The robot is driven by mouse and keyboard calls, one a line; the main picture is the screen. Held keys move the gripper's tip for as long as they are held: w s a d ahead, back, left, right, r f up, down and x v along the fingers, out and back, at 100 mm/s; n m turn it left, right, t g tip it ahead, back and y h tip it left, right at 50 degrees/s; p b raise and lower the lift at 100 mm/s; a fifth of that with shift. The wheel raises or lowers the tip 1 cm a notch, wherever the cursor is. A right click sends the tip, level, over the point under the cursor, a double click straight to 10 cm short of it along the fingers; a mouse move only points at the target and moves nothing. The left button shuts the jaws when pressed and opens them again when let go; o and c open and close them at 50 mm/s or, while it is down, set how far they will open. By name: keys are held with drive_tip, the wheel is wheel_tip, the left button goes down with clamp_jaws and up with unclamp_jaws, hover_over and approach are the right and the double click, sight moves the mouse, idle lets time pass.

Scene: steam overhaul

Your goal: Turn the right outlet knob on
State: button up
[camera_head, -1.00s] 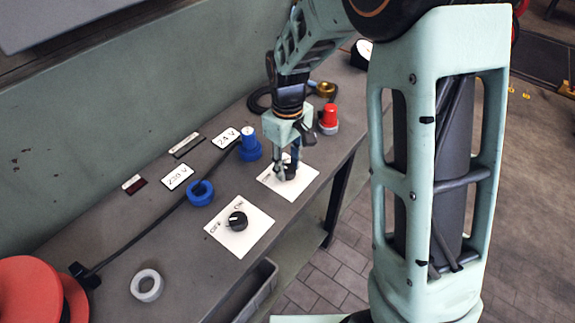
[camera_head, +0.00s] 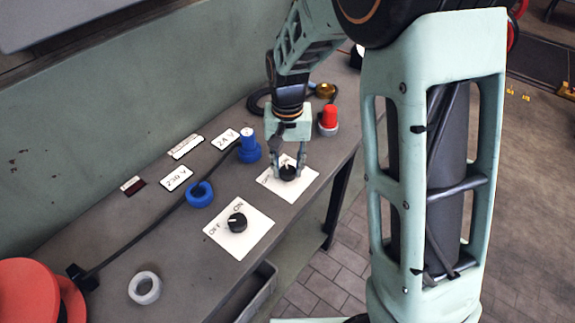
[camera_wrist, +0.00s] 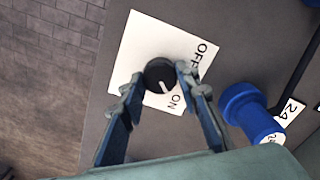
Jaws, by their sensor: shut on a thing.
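The right outlet knob (camera_head: 288,173) is black and round, on a white plate (camera_head: 312,181) marked OFF and ON. My gripper (camera_head: 289,170) points down with one finger on each side of the knob. In the wrist view, the knob (camera_wrist: 160,74) sits between the fingertips (camera_wrist: 156,78), and they are closed on it. Its white pointer line faces toward the ON word rather than OFF. In the head view the gripper partly hides this plate's lettering.
The left knob (camera_head: 237,222) sits on its own plate, pointer toward OFF. A blue plug (camera_head: 248,147) and a red-topped fitting (camera_head: 328,120) stand near the gripper. A blue ring (camera_head: 199,194), white ring (camera_head: 145,288) and black cable (camera_head: 150,225) are left. My arm's column fills the right.

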sight(288, 169)
drive_tip(key=shift+m, duration=0.4)
drive_tip(key=o, duration=1.2)
drive_tip(key=shift+c, duration=0.2)
drive_tip(key=shift+r, duration=0.1)
wheel_tip(288, 169, up, 12)
